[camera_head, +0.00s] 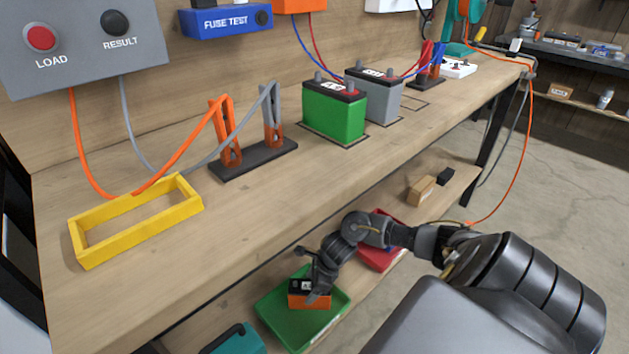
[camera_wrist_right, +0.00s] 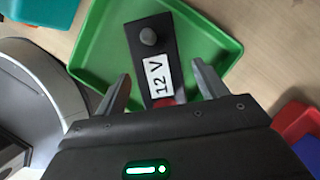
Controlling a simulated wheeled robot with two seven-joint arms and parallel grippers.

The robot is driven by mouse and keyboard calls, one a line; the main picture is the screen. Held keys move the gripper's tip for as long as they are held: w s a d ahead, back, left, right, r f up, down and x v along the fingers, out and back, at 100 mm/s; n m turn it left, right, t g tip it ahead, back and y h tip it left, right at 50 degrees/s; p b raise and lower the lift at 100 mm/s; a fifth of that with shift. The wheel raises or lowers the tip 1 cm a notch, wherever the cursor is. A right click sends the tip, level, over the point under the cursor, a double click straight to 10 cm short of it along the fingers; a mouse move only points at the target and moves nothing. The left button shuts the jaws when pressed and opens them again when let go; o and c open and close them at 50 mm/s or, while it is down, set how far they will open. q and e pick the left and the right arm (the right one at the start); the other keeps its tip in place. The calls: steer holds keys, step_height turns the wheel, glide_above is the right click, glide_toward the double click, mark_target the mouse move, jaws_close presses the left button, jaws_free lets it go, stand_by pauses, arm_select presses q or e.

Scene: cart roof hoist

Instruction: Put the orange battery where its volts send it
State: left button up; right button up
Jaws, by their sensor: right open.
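The orange battery (camera_head: 318,300) sits in a green tray (camera_head: 268,308) on the lower shelf. In the right wrist view the battery (camera_wrist_right: 142,50) shows a black top, a white "12 V" label, a grey terminal, and a red one partly hidden by my gripper. My right gripper (camera_head: 316,280) is open over the battery. In the wrist view its fingers (camera_wrist_right: 163,88) stand on either side of the battery's near end, apparently apart from it. The green tray's rim (camera_wrist_right: 85,48) shows there too. My left gripper is not in view.
On the bench are an empty yellow frame (camera_head: 100,250), a clamp stand (camera_head: 255,160), a green battery (camera_head: 333,115) and a grey battery (camera_head: 385,100). Lower down are a red tray (camera_head: 372,262), a teal box (camera_head: 238,342) and a cardboard box (camera_head: 421,190). The bench edge overhangs the shelf.

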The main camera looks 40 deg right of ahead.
steer(key=p+v, duration=0.1)
steer(key=v, duration=0.5)
steer(key=s+a+r+m+t+y, duration=0.2)
steer(key=a+m, duration=0.7)
steer(key=a, duration=0.2)
steer(key=s+a+r+m+t+y, duration=0.1)
steer(key=a+m+t, duration=0.1)
steer(key=a+m, duration=0.7)
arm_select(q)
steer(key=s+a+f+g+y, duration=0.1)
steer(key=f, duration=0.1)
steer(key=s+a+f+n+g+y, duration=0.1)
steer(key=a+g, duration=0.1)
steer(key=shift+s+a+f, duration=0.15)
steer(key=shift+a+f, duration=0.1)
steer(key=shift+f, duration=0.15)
arm_select(e)
steer(key=s+r+m+t+h, duration=0.1)
steer(key=s+r+m, duration=0.2)
steer(key=m, duration=0.8)
steer(key=s+r+m+t+h, duration=0.1)
steer(key=s+r+m+h, duration=0.1)
steer(key=m, duration=1)
step_height(320, 180, up, 3)
steer(key=shift+s+a+f+t, duration=0.2)
steer(key=shift+s+a+t, duration=0.1)
steer(key=shift+s, duration=0.3)
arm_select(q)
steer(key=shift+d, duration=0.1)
